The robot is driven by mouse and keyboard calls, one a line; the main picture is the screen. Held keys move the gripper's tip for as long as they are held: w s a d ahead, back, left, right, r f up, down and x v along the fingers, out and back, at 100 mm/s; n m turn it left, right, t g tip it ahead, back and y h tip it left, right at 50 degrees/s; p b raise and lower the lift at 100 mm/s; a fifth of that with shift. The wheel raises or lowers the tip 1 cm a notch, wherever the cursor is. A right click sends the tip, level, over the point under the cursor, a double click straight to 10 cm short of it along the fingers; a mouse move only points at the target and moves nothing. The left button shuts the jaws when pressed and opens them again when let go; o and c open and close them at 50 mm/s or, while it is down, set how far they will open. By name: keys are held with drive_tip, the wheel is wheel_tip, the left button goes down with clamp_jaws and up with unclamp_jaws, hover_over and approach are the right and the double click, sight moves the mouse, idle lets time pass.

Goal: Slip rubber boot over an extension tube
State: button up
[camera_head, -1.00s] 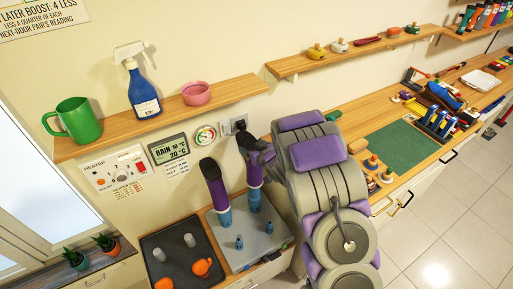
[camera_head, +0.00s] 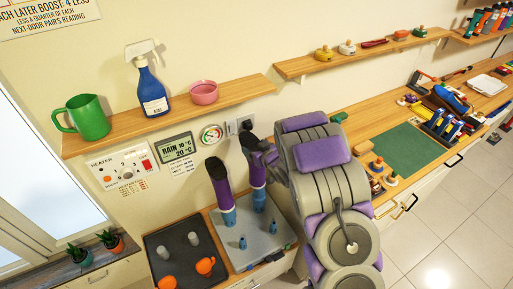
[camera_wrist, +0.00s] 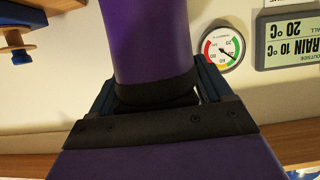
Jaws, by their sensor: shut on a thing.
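My gripper (camera_head: 256,152) is shut on the right purple boot (camera_head: 257,174) near its black upper end. In the wrist view the jaws (camera_wrist: 156,92) close on its black band, and the purple sleeve (camera_wrist: 147,40) runs away between them. The boot is upright above a blue extension tube (camera_head: 259,200), whose lower part shows below it; how far the boot covers the tube is hidden. A similar purple boot (camera_head: 221,193) with a black top stands slightly tilted over another blue tube (camera_head: 229,218), to the left and apart from my gripper.
The grey plate (camera_head: 262,248) also bears small blue pegs (camera_head: 243,243). A dark tray (camera_head: 182,264) at left holds grey cylinders (camera_head: 193,239) and orange pieces (camera_head: 205,265). The wall shelf (camera_head: 180,115) carries a green mug, a spray bottle and a pink bowl.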

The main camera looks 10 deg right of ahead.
drive_tip(key=shift+d+f, duration=0.15)
drive_tip(key=shift+d, duration=0.2)
drive_tip(key=shift+a+f, duration=0.25)
drive_tip(key=shift+f, duration=0.2)
drive_tip(key=shift+d+f+b, duration=0.15)
drive_tip(key=shift+f+b, duration=0.3)
drive_tip(key=shift+f, duration=0.05)
wheel_tip(320, 180, down, 8)
drive_tip(key=b, duration=0.2)
drive_tip(key=shift+r, duration=0.25)
idle(2.5)
drive_tip(key=o, duration=1.6)
drive_tip(key=p+v, duration=0.8)
drive_tip(key=v, duration=0.9)
drive_tip(key=shift+r, duration=0.15)
